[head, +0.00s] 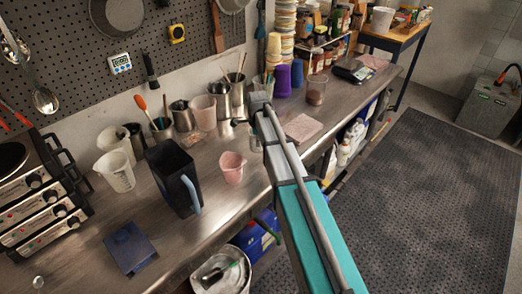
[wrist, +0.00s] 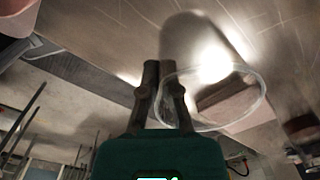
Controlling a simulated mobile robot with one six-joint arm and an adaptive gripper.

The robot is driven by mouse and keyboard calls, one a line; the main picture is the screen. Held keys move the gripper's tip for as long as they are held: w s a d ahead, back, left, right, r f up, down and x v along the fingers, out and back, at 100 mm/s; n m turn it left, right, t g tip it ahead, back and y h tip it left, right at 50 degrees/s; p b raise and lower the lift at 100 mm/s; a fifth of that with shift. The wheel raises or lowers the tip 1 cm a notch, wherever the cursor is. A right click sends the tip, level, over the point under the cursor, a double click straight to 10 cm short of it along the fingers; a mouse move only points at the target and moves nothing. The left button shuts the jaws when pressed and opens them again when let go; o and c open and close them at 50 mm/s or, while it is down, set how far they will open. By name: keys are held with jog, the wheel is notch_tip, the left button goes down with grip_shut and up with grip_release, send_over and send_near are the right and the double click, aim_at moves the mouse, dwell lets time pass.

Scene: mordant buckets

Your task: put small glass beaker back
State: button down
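The small glass beaker (wrist: 262,88) is clear and shows in the wrist view as a round transparent rim just right of the fingers. Its left edge passes at the fingers, and the bench shows through it. My gripper (wrist: 162,72) has its two dark fingers close together and looks shut on the beaker's wall, one finger overlapping the inside of the rim.
The steel bench (head: 185,232) holds a black pitcher (head: 172,178), a pink cup (head: 232,168), a white measuring jug (head: 116,171) and a blue pad (head: 130,247). A pinkish slab (head: 302,128) and a glass with brown contents (head: 316,92) are right of my gripper. Utensil pots stand behind.

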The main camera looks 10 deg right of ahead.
aim_at(258, 151)
jog(key=shift+f, duration=0.1)
dwell(0.3)
jog(key=shift+w+f+b, duration=0.45)
jog(key=shift+f+b, duration=0.05)
jog(key=shift+b, duration=0.1)
jog(key=shift+f+b, duration=1.4)
jog(key=shift+f, duration=0.1)
jog(key=c, duration=0.8)
grip_release()
jog(key=shift+r, duration=0.2)
notch_tip(258, 151, up, 12)
jog(key=p, duration=1.2)
jog(key=shift+s, duration=0.15)
